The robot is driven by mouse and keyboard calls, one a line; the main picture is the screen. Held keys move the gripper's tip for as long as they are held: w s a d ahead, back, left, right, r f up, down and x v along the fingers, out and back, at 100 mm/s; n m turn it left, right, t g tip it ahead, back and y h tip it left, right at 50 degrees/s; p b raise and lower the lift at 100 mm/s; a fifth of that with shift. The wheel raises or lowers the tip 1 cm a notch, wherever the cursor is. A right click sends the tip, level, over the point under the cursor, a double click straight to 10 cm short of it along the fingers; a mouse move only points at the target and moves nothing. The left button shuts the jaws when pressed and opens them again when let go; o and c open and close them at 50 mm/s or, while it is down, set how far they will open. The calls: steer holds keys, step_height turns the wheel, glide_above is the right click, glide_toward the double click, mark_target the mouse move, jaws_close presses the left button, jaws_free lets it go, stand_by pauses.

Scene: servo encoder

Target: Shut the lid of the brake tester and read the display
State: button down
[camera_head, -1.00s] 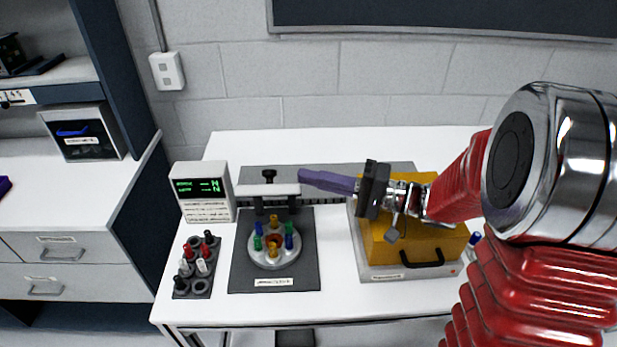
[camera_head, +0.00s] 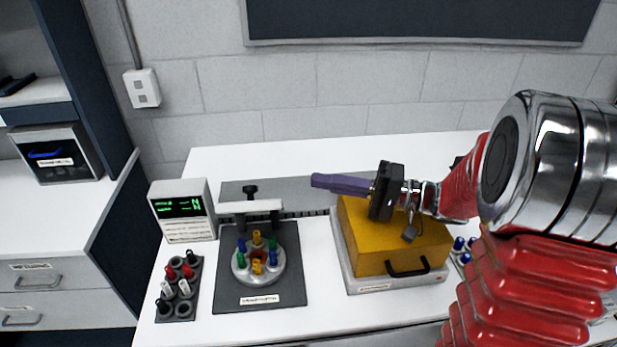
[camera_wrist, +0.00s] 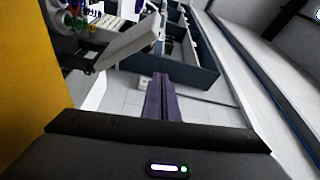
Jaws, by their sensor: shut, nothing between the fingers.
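The yellow box-shaped lid (camera_head: 385,255) with a black front handle (camera_head: 408,268) sits down on a pale grey base (camera_head: 375,287) on the bench. I take this as the brake tester; its label is too small to read. The display box (camera_head: 184,209) at the left shows green dashes and an "N"; no digits are legible. My gripper (camera_head: 316,181) is shut and empty, its purple fingers pointing left above the lid's left side. The shut fingers also show in the wrist view (camera_wrist: 162,92).
A round fixture with coloured pegs (camera_head: 257,261) stands on a dark plate under a grey bar (camera_head: 249,206). A dark tray of red, white and black pegs (camera_head: 180,288) is left of it. More blue-topped pegs (camera_head: 459,244) stand right of the lid.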

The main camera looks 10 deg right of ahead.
steer(key=shift+f+v, duration=0.25)
steer(key=shift+v, duration=1.25)
steer(key=shift+w, duration=0.15)
steer(key=s+a+f+n+g+h, duration=0.1)
steer(key=s+a+f+g+h, duration=0.1)
steer(key=s+a+g+h, duration=0.4)
steer(key=s+a+f+n+g+h, duration=0.1)
steer(key=s+a+f+h, duration=0.15)
steer(key=s, duration=0.45)
steer(key=s+d+r+n+t+h, duration=0.1)
steer(key=s+d+t+h, duration=0.4)
steer(key=d+h, duration=0.2)
steer(key=shift+r+h, duration=0.4)
steer(key=shift+h, duration=0.35)
steer(key=shift+a, duration=0.2)
